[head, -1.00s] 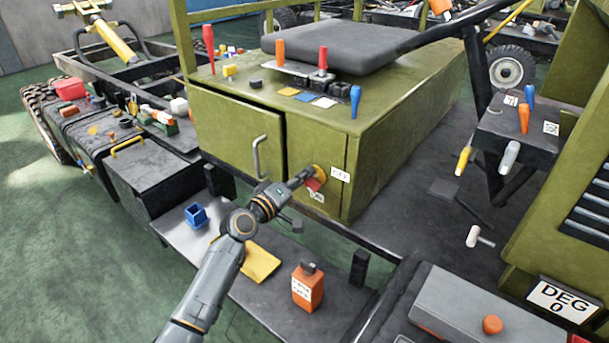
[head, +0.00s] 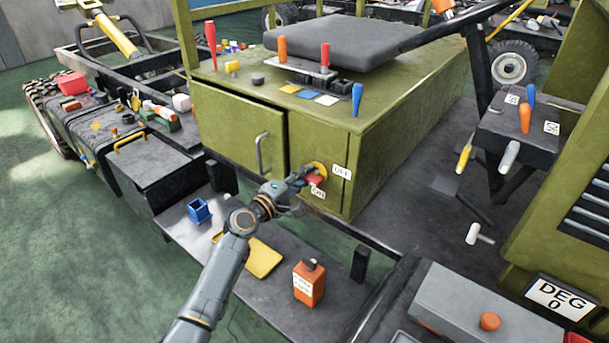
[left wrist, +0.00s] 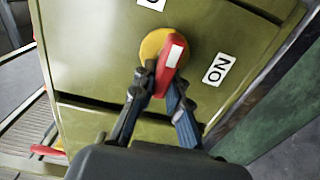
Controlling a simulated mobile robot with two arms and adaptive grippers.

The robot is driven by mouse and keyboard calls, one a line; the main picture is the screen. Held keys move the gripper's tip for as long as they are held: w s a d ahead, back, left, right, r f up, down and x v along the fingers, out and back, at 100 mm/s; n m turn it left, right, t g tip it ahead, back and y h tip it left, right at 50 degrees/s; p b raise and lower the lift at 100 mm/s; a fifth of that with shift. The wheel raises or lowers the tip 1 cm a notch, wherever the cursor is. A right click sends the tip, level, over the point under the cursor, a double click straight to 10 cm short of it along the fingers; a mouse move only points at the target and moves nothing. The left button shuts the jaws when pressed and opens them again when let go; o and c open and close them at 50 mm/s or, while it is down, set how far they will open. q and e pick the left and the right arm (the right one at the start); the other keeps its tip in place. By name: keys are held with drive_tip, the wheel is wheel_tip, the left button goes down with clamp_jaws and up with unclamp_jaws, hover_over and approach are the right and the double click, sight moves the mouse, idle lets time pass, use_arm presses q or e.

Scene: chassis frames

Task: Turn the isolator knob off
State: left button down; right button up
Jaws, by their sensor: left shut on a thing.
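The isolator knob is a red handle (head: 315,180) with a white stripe, on a yellow disc (left wrist: 153,44) on the front of the green cabinet. It also shows in the left wrist view (left wrist: 170,65). An OFF label (head: 341,172) is at its upper right in the head view. An ON label (head: 318,192) is just below it, and it also shows in the left wrist view (left wrist: 218,69). The stripe points between the labels. My left gripper (head: 303,181) is shut on the handle, with one finger on each side in the left wrist view. My right gripper is out of view.
The green cabinet door (head: 235,135) with a bar handle is left of the knob. A shelf below holds a blue open box (head: 198,210), a yellow tray (head: 262,258) and an orange bottle (head: 309,284).

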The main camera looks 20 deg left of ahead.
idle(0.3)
use_arm(q)
drive_tip(key=c, duration=1.3)
unclamp_jaws()
drive_tip(key=shift+a, duration=0.1)
drive_tip(key=v, duration=1.2)
